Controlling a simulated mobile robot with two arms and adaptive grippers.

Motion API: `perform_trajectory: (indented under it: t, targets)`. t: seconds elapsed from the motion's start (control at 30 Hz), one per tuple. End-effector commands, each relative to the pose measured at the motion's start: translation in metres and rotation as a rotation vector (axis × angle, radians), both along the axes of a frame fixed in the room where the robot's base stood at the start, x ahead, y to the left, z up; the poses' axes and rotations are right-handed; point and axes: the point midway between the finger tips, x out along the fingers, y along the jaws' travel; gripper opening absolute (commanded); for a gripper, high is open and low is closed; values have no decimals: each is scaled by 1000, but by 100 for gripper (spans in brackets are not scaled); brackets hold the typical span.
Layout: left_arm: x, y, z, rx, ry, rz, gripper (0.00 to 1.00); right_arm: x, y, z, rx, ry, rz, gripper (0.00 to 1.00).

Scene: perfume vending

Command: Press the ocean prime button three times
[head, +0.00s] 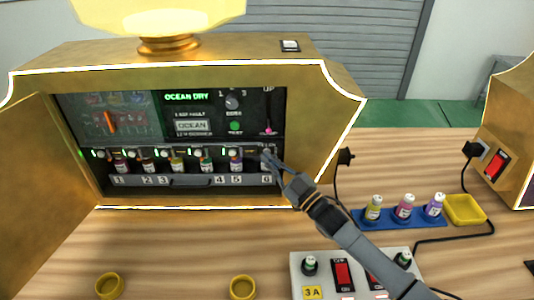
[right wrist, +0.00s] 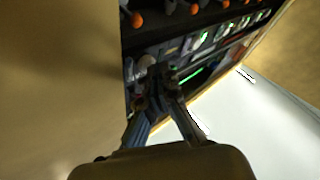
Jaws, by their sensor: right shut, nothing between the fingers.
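The open golden machine (head: 180,72) has a lit green "OCEAN DRY" display (head: 186,97). Below it is a row of numbered slots with small bottles, pale round buttons and green lights. My right gripper (head: 272,160) is shut and empty, its tips at the right end of the row by slot 6 (head: 267,180). A pale round part (head: 266,153), perhaps the prime button, is partly covered by the tips; I cannot tell whether they touch. In the right wrist view the shut fingertips (right wrist: 158,74) are close to a pale round part (right wrist: 145,63). My left gripper is out of view.
The machine's door (head: 40,170) stands open at left. A "3A" switch panel (head: 326,262) lies under my right forearm. A blue tray (head: 385,224) of bottles and a yellow dish (head: 464,209) stand at right. Two yellow caps (head: 243,287) lie in front.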

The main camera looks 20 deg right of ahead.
Motion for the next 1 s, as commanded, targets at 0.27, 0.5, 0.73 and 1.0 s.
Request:
perform_trajectory:
  t: [0.27, 0.5, 0.73, 1.0]
  targets:
    - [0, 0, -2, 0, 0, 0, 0, 4, -1, 0, 0, -1, 0, 0]
    - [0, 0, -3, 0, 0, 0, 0, 6, -2, 0, 0, 0, 0, 0]
    - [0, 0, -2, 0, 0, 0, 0, 5, -2, 0, 0, 1, 0, 0]
    - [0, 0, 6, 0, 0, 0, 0, -5, 1, 0, 0, 2, 0, 0]
